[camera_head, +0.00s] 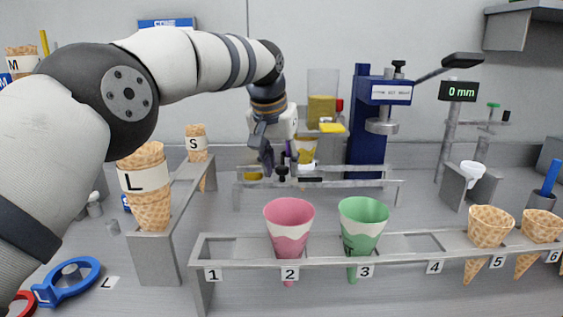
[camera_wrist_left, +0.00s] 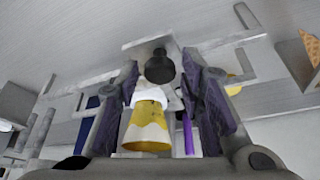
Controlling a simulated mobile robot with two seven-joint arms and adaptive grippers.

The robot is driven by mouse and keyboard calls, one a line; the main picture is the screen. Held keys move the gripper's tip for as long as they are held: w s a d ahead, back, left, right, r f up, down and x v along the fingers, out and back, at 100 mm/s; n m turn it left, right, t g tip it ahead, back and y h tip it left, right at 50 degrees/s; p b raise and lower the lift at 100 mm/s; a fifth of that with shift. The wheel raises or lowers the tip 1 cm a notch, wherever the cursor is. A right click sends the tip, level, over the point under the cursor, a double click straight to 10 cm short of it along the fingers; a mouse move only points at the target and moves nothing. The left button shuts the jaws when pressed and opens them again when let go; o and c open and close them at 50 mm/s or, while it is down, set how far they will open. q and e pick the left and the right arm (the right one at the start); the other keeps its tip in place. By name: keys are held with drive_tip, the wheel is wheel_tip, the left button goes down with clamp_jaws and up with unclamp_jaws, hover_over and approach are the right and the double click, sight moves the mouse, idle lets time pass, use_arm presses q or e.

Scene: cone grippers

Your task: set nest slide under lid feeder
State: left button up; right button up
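My left gripper (camera_head: 279,157) reaches over the rail station at the back from above. Its dark purple-grey fingers are apart. The black knob (camera_head: 282,171) of the nest slide shows just below the fingertips; in the left wrist view the knob (camera_wrist_left: 159,66) appears between the open fingers (camera_wrist_left: 166,85). I cannot tell whether they touch it. A yellow and white cup (camera_head: 304,150) stands just right of the gripper. The lid feeder (camera_head: 322,98), a clear box with yellow contents, stands behind and to the right. The slide's body is mostly hidden. My right gripper is not in view.
A front rack (camera_head: 412,245) with numbered places holds a pink cup (camera_head: 289,222), a green cup (camera_head: 362,220) and waffle cones at right. A blue press (camera_head: 365,125) stands beside the feeder. An L cone (camera_head: 149,205) stands on the left rack near my arm.

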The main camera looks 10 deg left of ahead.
use_arm(q)
drive_tip(key=shift+r, duration=0.1)
drive_tip(key=v, duration=1.2)
